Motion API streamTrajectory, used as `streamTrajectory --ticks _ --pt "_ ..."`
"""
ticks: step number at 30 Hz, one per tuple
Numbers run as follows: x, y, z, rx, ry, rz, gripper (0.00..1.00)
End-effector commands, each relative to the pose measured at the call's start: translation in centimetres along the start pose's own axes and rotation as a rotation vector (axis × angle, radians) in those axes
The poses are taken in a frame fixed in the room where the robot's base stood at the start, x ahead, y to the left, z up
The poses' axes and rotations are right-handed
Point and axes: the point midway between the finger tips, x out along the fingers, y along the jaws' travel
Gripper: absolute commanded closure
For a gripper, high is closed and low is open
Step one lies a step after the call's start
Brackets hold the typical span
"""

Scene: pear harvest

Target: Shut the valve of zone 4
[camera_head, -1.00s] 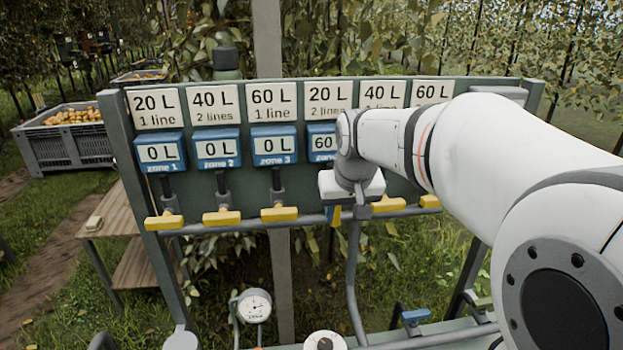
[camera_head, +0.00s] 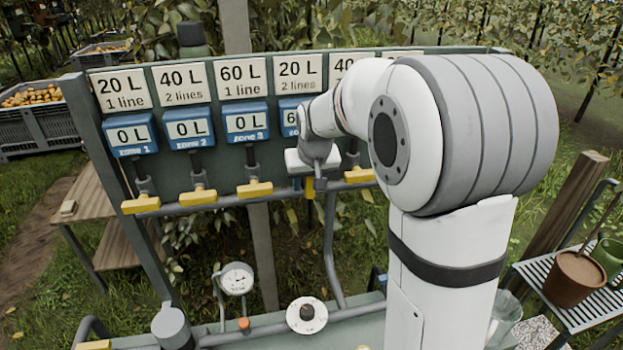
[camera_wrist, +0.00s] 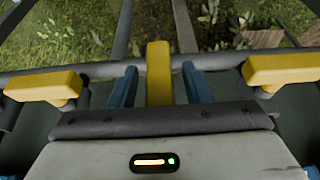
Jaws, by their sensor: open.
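The zone 4 valve's yellow handle (camera_head: 309,188) hangs down across the pipe, at right angles to the neighbouring handles. In the wrist view this handle (camera_wrist: 158,72) stands between the two blue fingers of my gripper (camera_wrist: 159,68), with a visible gap on each side. My gripper is open around it. In the head view my gripper (camera_head: 311,172) covers most of the valve. The blue zone 4 meter (camera_head: 288,117) is partly hidden by my arm; only a 6 shows. The 20 L, 2 lines sign (camera_head: 298,74) is above it.
The zone 3 handle (camera_head: 255,189) and the handle on the other side (camera_head: 359,175) lie along the pipe, close beside my gripper. A gauge (camera_head: 237,279) and a white dial (camera_head: 306,315) stand below. A rack with a plant pot (camera_head: 577,278) is at right.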

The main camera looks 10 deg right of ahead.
Motion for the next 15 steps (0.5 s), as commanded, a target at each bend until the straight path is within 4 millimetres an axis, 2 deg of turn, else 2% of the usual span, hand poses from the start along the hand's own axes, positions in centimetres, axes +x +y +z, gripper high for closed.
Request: streamTrajectory --ticks 5,15 --pt "0.00 0.03 0.01 0.001 0.000 0.000 0.58" --pt "-0.03 0.07 0.01 0.001 0.000 0.000 0.86"
